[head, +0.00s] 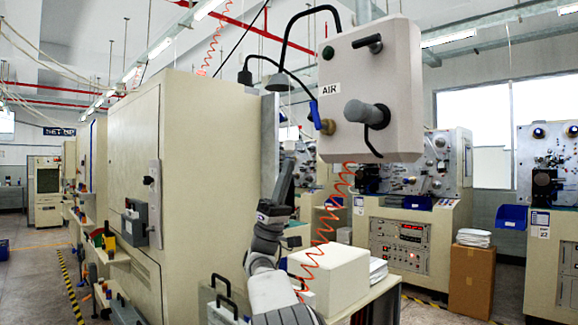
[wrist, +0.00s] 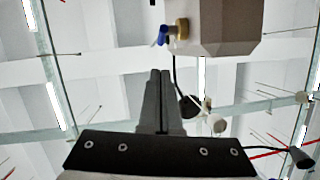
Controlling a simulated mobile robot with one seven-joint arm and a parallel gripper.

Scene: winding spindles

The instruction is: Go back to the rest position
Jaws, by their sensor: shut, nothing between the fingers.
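My gripper (head: 288,163) points up in the middle of the head view, at the end of my grey arm. In the wrist view my gripper (wrist: 160,73) has its two dark fingers together with nothing between them. A light grey box marked AIR (head: 365,65), with a black lever and a grey round knob, hangs to the upper right of my gripper. The box (wrist: 228,28) also shows at the top of the wrist view, with its brass fitting and blue handle (wrist: 165,35). My gripper appears apart from the box.
A tall beige cabinet (head: 190,140) stands to the left of my arm. A white block (head: 330,276) sits on a table to the right. Red coiled hose (head: 322,235) hangs below the box. Machines (head: 405,245) and a cardboard box (head: 471,280) stand farther right. Floor shows at the far left.

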